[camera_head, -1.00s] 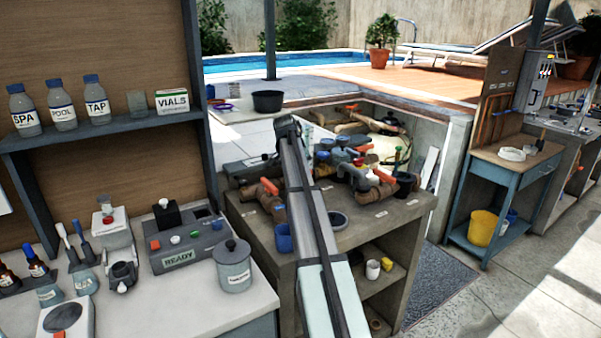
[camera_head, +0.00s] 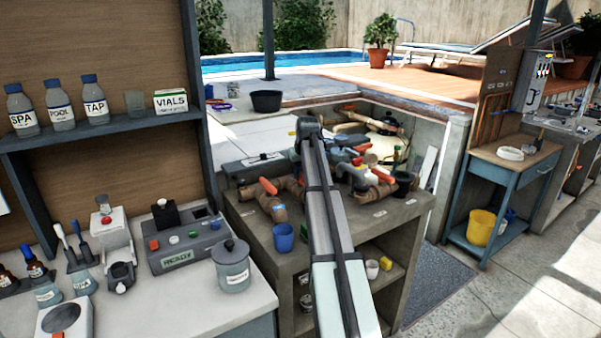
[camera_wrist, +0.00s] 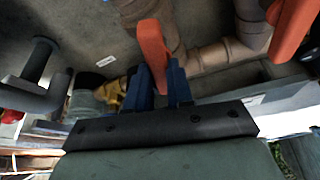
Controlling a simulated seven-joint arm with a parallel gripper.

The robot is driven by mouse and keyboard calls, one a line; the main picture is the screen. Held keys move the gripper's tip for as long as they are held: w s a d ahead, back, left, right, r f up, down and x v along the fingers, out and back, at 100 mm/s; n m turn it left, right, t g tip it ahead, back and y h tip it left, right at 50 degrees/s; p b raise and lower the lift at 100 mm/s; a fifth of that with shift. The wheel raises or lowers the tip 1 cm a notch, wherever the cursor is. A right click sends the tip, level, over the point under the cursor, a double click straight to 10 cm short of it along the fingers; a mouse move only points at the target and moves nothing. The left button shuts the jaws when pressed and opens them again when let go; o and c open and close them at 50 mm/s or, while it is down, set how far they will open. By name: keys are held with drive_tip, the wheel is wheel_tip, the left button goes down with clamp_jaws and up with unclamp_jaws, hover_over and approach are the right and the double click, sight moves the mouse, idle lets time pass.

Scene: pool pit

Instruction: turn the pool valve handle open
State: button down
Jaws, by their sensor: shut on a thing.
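An orange valve handle (camera_wrist: 153,50) stands between the blue fingers of my gripper (camera_wrist: 160,85) in the wrist view, and the gripper is shut on it. Brown pipe (camera_wrist: 205,55) runs close behind the handle. A second orange handle (camera_wrist: 292,28) is at the upper right, apart from the fingers. In the head view, orange handles show on brown pipework at the left (camera_head: 268,186) and right (camera_head: 382,175) of my arm. My arm covers much of the middle, so I cannot tell there which handle is held.
A blue cup (camera_head: 283,238) stands at the bench's front edge and a dark pot (camera_head: 404,184) at its right. A dark fitting (camera_wrist: 40,75) is left of the fingers in the wrist view. The bench top's front right is fairly clear.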

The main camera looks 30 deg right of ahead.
drive_tip(key=shift+d+n+y, duration=0.1)
drive_tip(key=shift+n+y, duration=0.5)
drive_tip(key=shift+n, duration=0.9)
drive_tip(key=c, duration=1)
unclamp_jaws()
drive_tip(key=shift+r, duration=0.1)
drive_tip(key=v, duration=1.3)
drive_tip(key=shift+s+r, duration=0.25)
drive_tip(key=shift+s, duration=0.05)
drive_tip(key=shift+d, duration=0.1)
